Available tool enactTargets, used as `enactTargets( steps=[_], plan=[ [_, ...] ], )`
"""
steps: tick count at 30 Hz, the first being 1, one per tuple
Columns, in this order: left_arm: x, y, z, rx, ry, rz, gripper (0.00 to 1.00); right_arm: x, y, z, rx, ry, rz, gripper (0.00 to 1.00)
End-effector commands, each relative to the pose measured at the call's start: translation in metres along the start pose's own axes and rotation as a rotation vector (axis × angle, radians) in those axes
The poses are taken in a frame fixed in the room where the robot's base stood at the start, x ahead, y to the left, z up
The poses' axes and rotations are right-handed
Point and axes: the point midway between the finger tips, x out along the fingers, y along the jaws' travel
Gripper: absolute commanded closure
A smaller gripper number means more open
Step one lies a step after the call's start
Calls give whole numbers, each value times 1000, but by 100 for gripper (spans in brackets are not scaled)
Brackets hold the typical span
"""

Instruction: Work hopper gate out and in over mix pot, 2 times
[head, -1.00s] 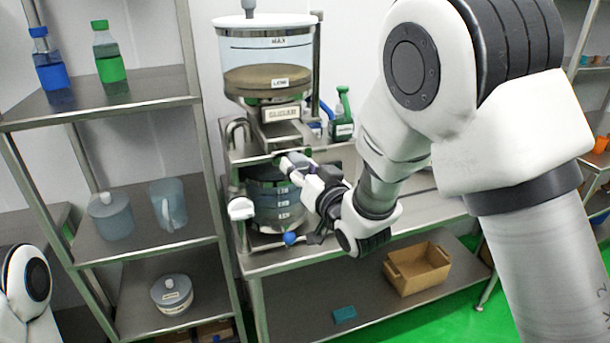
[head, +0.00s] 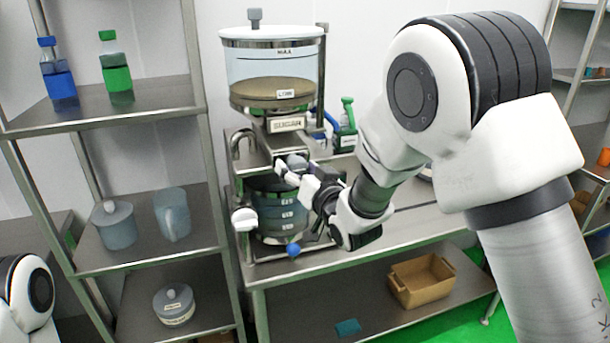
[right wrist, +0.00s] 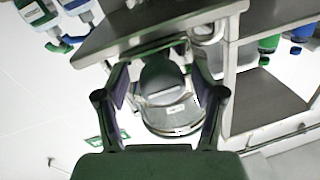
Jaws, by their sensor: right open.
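The hopper (head: 272,66) is a clear drum with brown powder in its lower part, standing above the mix pot (head: 282,212), a see-through pot with labels on its side. The hopper gate (head: 297,160) shows as a grey rounded end below the hopper's outlet, partly hidden by my right gripper. My right gripper (head: 286,172) is open in front of it, above the pot's rim. In the right wrist view, the grey gate end (right wrist: 162,80) sits between the spread fingers of my right gripper (right wrist: 162,88), with gaps at both sides. My left gripper is out of view.
A blue knob (head: 293,249) sticks out below the pot. A rack (head: 150,245) on the left holds bottles and jugs.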

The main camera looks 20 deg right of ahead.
Motion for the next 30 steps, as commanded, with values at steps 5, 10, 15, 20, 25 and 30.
enactTargets(
  steps=[5,10,15,20,25,30],
  plan=[
    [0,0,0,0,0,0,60,-33,0,0,0,-3,1,31],
    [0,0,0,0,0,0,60,-78,1,0,2,-2,1,31],
    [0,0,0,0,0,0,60,-107,1,0,1,0,1,31],
    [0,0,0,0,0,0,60,-114,0,0,1,1,0,31],
    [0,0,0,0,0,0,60,-114,0,0,1,1,0,31],
    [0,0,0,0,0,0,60,-114,0,0,1,1,0,31]
  ],
)
